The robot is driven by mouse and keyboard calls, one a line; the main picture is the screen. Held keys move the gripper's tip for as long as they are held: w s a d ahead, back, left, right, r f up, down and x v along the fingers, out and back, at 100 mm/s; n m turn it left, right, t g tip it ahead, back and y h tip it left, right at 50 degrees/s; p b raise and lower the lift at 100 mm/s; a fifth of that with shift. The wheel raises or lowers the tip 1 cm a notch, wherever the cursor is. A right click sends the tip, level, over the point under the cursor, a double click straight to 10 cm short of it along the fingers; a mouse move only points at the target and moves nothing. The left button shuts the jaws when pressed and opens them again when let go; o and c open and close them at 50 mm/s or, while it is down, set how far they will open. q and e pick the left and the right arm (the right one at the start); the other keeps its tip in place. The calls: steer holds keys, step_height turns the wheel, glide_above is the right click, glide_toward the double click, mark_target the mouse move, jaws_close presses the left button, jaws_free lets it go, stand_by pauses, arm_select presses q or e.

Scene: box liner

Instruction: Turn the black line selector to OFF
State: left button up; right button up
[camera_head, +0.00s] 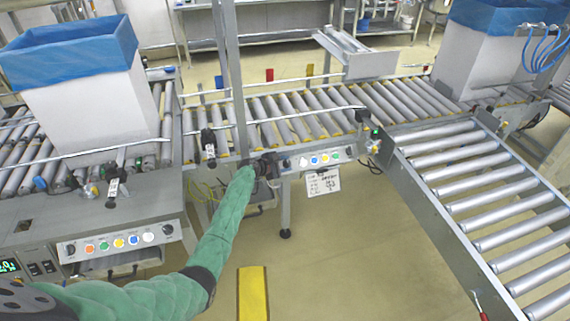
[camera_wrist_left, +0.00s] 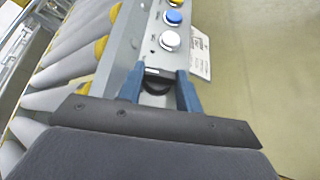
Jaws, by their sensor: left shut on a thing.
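My left arm, in a green sleeve, reaches from the bottom left of the head view to the left end of the middle conveyor's control panel (camera_head: 318,159). My left gripper (camera_head: 268,167) is at that end of the panel. In the left wrist view its two blue fingers (camera_wrist_left: 160,90) are shut on the dark round selector (camera_wrist_left: 156,88), mostly hidden between them. Which way the selector points cannot be told. White and blue buttons (camera_wrist_left: 170,40) sit just beyond it on the panel. My right gripper is not in view.
A left panel (camera_head: 120,240) has colored buttons and a dark knob at each end. A roller conveyor (camera_head: 290,115) runs behind, with blue-lined boxes (camera_head: 85,105) at left and right. A paper label (camera_head: 322,181) hangs below the middle panel. The floor in front is open.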

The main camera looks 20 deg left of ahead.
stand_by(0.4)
arm_select(q)
steer(key=o, duration=0.7)
steer(key=shift+r, duration=0.1)
steer(key=shift+r, duration=0.25)
steer(key=r, duration=0.1)
steer(key=d+r, duration=0.1)
steer(key=r, duration=0.1)
steer(key=shift+r, duration=0.3)
steer(key=s+d+r+b, duration=0.1)
steer(key=s+d+r, duration=0.2)
steer(key=d+r, duration=0.3)
steer(key=shift+d+r, duration=0.3)
steer(key=shift+d, duration=1.9)
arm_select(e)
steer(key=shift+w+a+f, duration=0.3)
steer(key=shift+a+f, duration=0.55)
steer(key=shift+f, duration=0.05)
